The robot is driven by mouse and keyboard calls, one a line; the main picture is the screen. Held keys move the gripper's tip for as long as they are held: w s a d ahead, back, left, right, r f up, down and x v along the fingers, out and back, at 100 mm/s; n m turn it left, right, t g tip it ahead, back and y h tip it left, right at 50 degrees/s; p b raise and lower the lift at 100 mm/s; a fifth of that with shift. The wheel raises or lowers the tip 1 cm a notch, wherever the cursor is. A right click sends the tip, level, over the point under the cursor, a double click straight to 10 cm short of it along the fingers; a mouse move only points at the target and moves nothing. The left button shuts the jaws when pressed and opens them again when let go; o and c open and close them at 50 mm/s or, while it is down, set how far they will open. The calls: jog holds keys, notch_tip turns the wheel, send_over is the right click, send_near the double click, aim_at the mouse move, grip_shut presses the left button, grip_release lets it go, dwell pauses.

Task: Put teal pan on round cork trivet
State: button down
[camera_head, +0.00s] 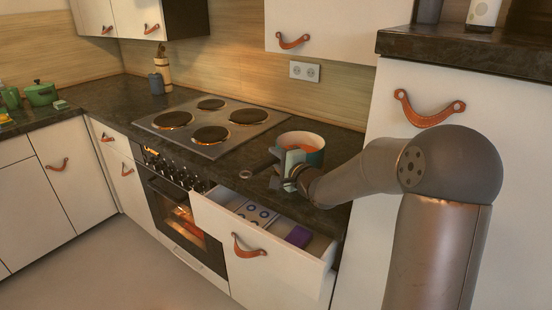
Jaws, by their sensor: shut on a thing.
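The teal pan (317,158) with a copper-coloured inside is at the right end of the dark worktop, right of the hob. My gripper (277,173) is at the pan's near left side and shut on it. The gripper hides part of the pan's wall and its hold, so the exact grip spot is unclear. A thin dark handle with a ring end (246,174) shows left of my gripper. I cannot make out the round cork trivet. Whether the pan touches the worktop is also unclear.
An open drawer (262,252) juts out below the gripper, holding a blue-patterned white item (257,213) and a purple box (299,236). The hob (211,124) lies left. A tall cabinet (370,165) stands right. A green pot (41,94) is far left.

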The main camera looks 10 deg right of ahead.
jog(key=c, duration=1.7)
grip_release()
jog(key=shift+f, duration=0.15)
jog(key=o, duration=0.4)
jog(key=shift+s+r, duration=0.1)
jog(key=shift+r, duration=0.15)
jog(key=v, duration=1.2)
jog(key=shift+a+p, duration=0.1)
jog(key=shift+p, duration=0.3)
